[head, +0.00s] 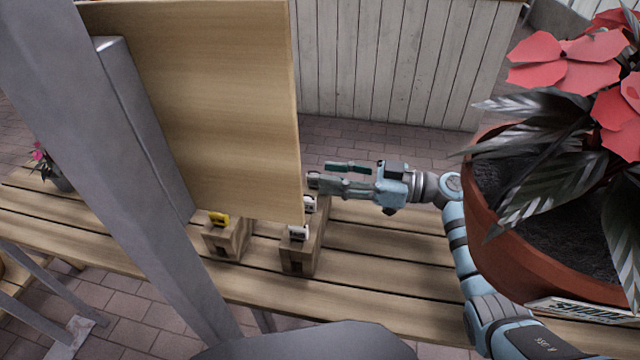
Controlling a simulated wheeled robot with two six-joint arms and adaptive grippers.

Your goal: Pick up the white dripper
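Two small white pieces, either of which may be the white dripper, show at a wooden block stand (300,258) on the slatted table. The nearer white piece (298,232) sits on the stand's lower front part. The farther white piece (309,204) is behind it, just below my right gripper's fingertips. My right gripper (320,173) reaches in from the right, pointing left, with its two fingers apart. Nothing shows clearly between them. I cannot tell whether it touches the farther piece. My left gripper is out of view.
A wooden board (215,100) and a grey metal post (130,170) block the left side. A yellow piece sits on another wooden block (228,240). A large potted red flower (480,235) stands at right.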

